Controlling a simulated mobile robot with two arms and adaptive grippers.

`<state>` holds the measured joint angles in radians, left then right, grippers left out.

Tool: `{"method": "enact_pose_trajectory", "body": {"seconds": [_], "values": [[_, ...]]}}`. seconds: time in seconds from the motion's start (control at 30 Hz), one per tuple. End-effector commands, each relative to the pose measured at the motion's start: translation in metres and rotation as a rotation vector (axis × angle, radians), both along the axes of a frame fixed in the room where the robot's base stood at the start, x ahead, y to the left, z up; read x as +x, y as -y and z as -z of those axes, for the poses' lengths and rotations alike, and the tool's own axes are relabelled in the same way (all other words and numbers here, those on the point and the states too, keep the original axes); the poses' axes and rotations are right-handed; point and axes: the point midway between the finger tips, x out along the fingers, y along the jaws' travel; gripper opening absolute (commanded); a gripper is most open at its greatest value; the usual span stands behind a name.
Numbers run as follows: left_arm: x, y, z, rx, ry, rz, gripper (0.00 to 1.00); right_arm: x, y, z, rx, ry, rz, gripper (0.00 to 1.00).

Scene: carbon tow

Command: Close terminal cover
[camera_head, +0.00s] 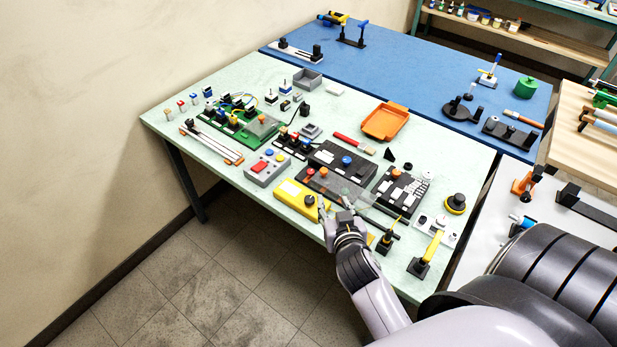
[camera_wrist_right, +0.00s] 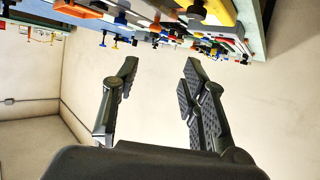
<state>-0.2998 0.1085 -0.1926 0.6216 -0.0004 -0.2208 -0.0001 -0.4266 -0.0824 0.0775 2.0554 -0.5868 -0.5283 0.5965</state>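A clear, see-through cover (camera_head: 357,198) shows at the front middle of the pale green table, beside an orange knob (camera_head: 323,172) and a black terminal block. It looks tilted, but its exact angle is hard to tell. Another clear cover (camera_head: 263,125) lies over the green board (camera_head: 240,124) farther left. My right gripper (camera_head: 337,208) is at the table's front edge, close to the front cover; I cannot tell whether they touch. In the right wrist view its fingers (camera_wrist_right: 160,82) are spread apart with nothing between them. My left gripper is not in view.
A yellow box (camera_head: 296,199) stands just left of my right gripper. A black-and-yellow tool (camera_head: 387,238) and a yellow-handled item (camera_head: 428,253) stand to its right. Black boxes and an orange tray (camera_head: 385,121) lie behind. The floor in front of the table is clear.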

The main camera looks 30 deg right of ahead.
Motion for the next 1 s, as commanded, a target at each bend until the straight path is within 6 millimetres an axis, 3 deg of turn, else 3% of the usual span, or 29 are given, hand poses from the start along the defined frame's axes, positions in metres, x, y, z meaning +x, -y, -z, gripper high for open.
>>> {"method": "enact_pose_trajectory", "body": {"seconds": [0.13,0.3,0.43,0.53,0.8,1.0], "values": [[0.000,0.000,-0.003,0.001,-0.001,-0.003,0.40,0.004,0.007,0.000,-0.005,0.002,-0.003,0.40],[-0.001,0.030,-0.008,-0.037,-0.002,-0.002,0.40,0.027,0.016,0.008,-0.005,0.002,-0.003,0.40],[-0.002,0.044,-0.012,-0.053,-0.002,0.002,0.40,0.049,0.024,0.018,-0.005,0.002,-0.002,0.40],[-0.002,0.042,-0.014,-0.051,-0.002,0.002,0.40,0.065,0.031,0.026,-0.005,0.002,-0.003,0.40],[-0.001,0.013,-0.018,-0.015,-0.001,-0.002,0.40,0.106,0.049,0.045,-0.004,0.002,0.000,0.40],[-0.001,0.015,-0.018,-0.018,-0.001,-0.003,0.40,0.131,0.059,0.057,-0.004,0.002,-0.001,0.40]]}}
